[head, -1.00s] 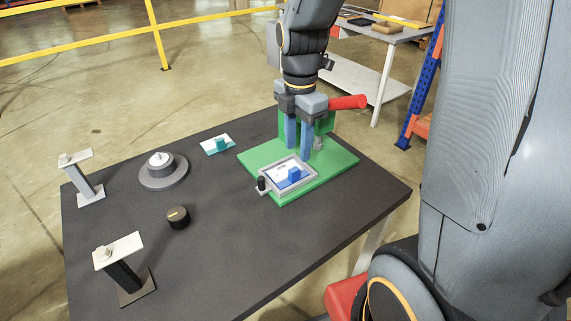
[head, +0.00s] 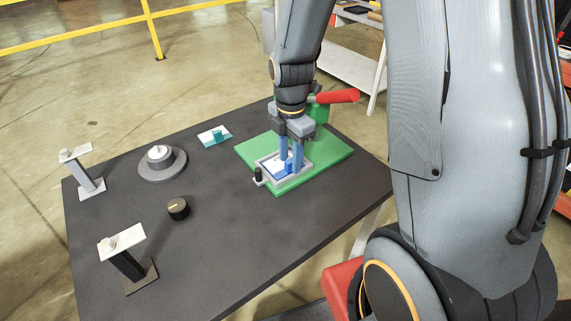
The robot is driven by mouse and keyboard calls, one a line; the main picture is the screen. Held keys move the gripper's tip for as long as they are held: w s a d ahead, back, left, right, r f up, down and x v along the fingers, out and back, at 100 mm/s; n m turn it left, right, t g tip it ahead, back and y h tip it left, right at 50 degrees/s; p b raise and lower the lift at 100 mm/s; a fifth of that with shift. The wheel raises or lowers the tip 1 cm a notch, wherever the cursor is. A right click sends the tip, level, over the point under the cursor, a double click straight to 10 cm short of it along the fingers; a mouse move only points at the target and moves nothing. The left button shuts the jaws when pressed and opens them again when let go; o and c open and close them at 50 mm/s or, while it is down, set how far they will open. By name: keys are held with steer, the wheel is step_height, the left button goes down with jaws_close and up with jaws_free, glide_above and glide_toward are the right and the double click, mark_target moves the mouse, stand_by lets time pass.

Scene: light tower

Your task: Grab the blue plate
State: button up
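The blue plate (head: 268,168), a white-faced plate with a blue block-shaped grip on top, lies in a grey frame on the green fixture base (head: 325,154). My gripper (head: 291,166) points down over it. Its two blue fingers are apart, with the tips low at the plate's blue grip. The fingers hide part of the grip. I cannot tell whether they touch it.
A red-handled clamp (head: 335,97) stands just behind my gripper. A teal-grip plate (head: 215,136), a round grey fixture (head: 162,163), a black knob (head: 178,209) and two stands (head: 84,172) (head: 126,262) are on the dark table (head: 215,245). The table's front middle is clear.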

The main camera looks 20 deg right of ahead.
jaws_close()
steer(key=shift+r, duration=0.1)
